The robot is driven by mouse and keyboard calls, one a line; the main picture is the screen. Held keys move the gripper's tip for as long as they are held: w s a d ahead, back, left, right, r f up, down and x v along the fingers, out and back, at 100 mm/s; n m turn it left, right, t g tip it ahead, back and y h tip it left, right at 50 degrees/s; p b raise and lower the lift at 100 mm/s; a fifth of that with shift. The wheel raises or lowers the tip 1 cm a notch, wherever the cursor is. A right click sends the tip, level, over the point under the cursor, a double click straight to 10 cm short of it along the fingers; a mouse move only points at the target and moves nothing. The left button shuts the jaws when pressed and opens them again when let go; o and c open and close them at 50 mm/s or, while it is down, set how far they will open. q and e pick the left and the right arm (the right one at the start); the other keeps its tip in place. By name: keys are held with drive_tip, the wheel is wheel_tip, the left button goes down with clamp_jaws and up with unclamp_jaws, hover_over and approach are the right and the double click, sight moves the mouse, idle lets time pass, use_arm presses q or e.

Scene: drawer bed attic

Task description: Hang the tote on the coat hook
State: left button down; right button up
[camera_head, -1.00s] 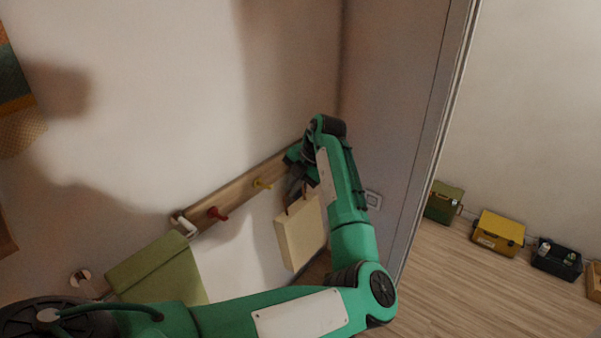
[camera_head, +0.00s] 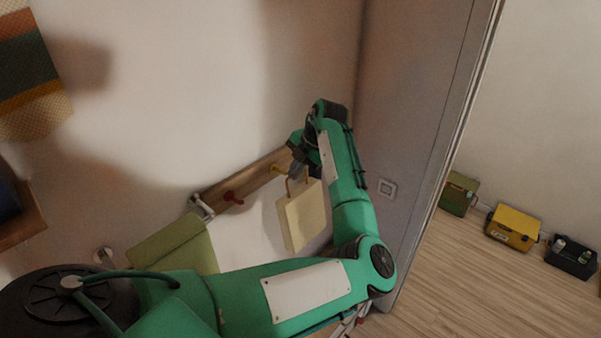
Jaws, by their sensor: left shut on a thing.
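The cream tote (camera_head: 302,217) hangs upright below my left gripper (camera_head: 297,170), in front of the wall. My left gripper is shut on the tote's handle, close to the wooden coat rack (camera_head: 252,182). A yellow hook (camera_head: 279,169) on the rack is right beside the gripper and the handle. I cannot tell whether the handle is around the hook or only in front of it. A red hook (camera_head: 233,198) is free to the left, and a pale hook (camera_head: 201,207) is at the rack's left end. My right gripper is not in view.
A green cloth or bag (camera_head: 175,243) hangs below the rack's left end. A grey door or panel (camera_head: 412,110) with a switch (camera_head: 387,188) stands right of my arm. Green (camera_head: 458,194), yellow (camera_head: 513,229) and black (camera_head: 571,258) boxes stand along the right wall.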

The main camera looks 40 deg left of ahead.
use_arm(q)
drive_tip(key=a, duration=0.2)
drive_tip(key=a+b, duration=0.1)
drive_tip(key=a, duration=0.1)
drive_tip(key=a+f, duration=0.1)
drive_tip(key=a, duration=0.1)
drive_tip(key=shift+w+a+f, duration=0.1)
drive_tip(key=shift+w, duration=0.2)
drive_tip(key=shift+a, duration=0.1)
idle(0.6)
drive_tip(key=c, duration=1.5)
unclamp_jaws()
drive_tip(key=shift+s+f, duration=0.1)
drive_tip(key=shift+b, duration=0.3)
